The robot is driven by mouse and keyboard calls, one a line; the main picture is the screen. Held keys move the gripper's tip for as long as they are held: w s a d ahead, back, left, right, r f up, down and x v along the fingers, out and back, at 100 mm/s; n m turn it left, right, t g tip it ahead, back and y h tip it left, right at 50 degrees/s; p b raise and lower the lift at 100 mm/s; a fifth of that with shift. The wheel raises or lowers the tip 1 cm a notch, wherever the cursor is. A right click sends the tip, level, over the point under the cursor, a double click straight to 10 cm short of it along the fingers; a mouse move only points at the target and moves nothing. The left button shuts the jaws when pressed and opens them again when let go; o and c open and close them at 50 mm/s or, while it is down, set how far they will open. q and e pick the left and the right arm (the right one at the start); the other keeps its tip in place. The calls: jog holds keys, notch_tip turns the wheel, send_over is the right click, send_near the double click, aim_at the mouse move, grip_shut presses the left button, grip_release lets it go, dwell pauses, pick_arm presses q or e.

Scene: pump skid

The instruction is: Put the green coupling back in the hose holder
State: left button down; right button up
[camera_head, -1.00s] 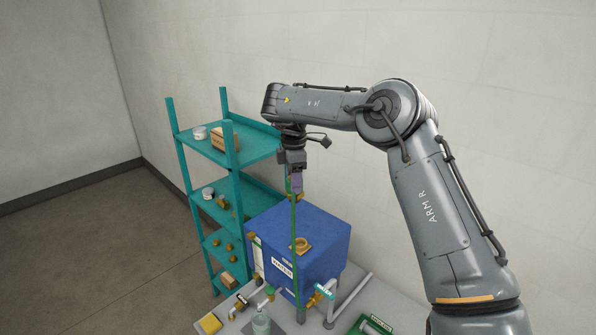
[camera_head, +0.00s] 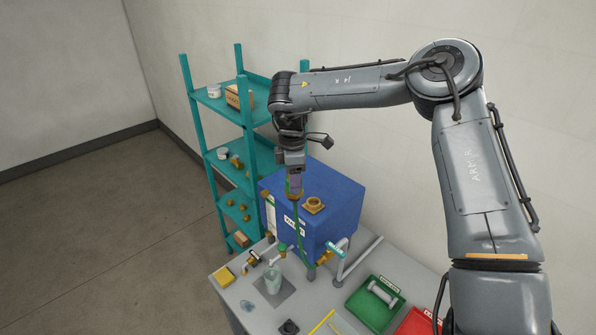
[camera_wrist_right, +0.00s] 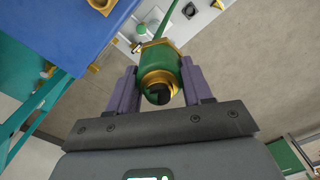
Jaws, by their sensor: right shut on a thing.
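My right gripper (camera_head: 293,186) is shut on the green coupling and holds it in the air in front of the blue tank. In the right wrist view the green coupling (camera_wrist_right: 159,75), with brass-coloured bands and a dark bore, sits between the two purple fingers of the gripper (camera_wrist_right: 160,88). A green hose (camera_head: 299,230) hangs from the coupling down toward the bench. The hose holder cannot be told apart with certainty; a small dark fitting (camera_head: 289,327) stands at the bench's front. My left gripper is not in view.
The blue tank (camera_head: 335,207) stands on the grey bench (camera_head: 240,290), with pipes and a blue-handled valve (camera_head: 336,248) before it. A teal shelf (camera_head: 248,160) stands behind at the left. A green tray (camera_head: 365,308) and a red tray (camera_head: 412,325) lie at the right.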

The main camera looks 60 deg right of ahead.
jog(key=a+f+b, duration=0.3)
jog(key=f, duration=0.1)
jog(key=a+f+b, duration=0.3)
jog(key=a+b, duration=0.1)
jog(key=shift+w+f+b, duration=0.15)
jog(key=shift+f+b, duration=0.15)
jog(key=shift+f, duration=0.05)
jog(key=s+a+f+b, duration=0.1)
jog(key=a+f+b, duration=0.1)
jog(key=f+b, duration=0.8)
jog(key=s+a+f+b, duration=0.2)
jog(key=f+b, duration=0.8)
jog(key=f, duration=0.5)
jog(key=s+a+f+b, duration=0.1)
jog(key=a+f+b, duration=0.2)
jog(key=f+b, duration=0.8)
jog(key=shift+s+a+f, duration=0.2)
jog(key=shift+f, duration=0.45)
